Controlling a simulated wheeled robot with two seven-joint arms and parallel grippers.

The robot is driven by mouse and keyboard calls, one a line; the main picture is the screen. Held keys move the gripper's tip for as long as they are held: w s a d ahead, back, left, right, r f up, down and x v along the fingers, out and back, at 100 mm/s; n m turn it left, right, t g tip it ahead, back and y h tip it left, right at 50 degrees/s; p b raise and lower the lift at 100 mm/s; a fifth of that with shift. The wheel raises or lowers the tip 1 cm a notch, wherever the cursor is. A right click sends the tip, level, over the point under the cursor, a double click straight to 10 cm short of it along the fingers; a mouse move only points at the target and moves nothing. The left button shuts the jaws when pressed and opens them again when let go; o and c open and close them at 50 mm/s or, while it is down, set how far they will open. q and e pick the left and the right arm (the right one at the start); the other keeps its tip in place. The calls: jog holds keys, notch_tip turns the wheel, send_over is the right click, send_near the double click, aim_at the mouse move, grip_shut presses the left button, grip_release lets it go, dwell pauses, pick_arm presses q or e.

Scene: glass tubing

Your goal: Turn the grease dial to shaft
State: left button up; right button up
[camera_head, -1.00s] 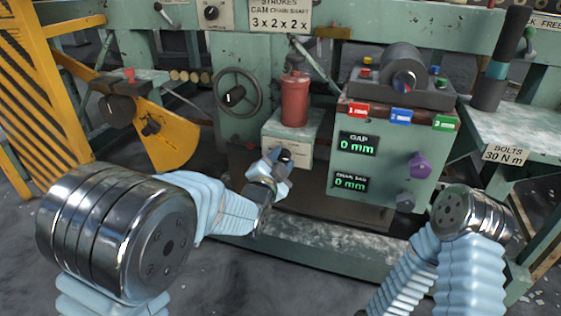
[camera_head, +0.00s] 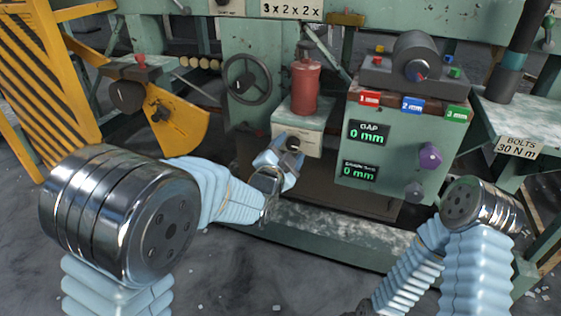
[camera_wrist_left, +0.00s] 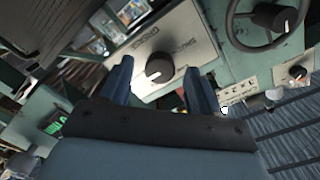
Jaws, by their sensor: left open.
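The grease dial (camera_head: 293,144) is a dark round knob on the front of the pale box (camera_head: 310,140) under a red canister (camera_head: 305,87). In the left wrist view the black dial (camera_wrist_left: 160,71) sits on a light plate (camera_wrist_left: 175,45), with a pale mark on its face. My left gripper (camera_head: 283,150) is open in front of the dial. In the wrist view its two blue fingers stand either side of the dial; I cannot tell whether they touch it. My right gripper is out of view.
A handwheel (camera_head: 247,80) is left of the canister. To the right stands a green panel (camera_head: 400,150) with GAP and a second display, both at 0 mm, a purple knob (camera_head: 430,156) and a grey knob (camera_head: 414,191). A yellow guard (camera_head: 180,125) is at left.

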pick_arm(q)
jog(key=v, duration=1.3)
jog(key=shift+p, duration=0.4)
jog(key=shift+f, duration=0.15)
jog(key=s+a+f+n+g+y, duration=0.1)
jog(key=a+f+n+g+y, duration=0.2)
jog(key=f, duration=0.9)
jog(key=s+a+f+n+g, duration=0.1)
jog(key=a+f+n+g, duration=0.3)
jog(key=f, duration=0.8)
jog(key=s+f+n+g+h, duration=0.1)
jog(key=s+f+n+g, duration=0.75)
jog(key=s+f, duration=0.7)
notch_tip(320, 180, up, 13)
jog(key=p, duration=1.4)
jog(key=shift+r+m, duration=0.2)
jog(key=shift+m, duration=0.15)
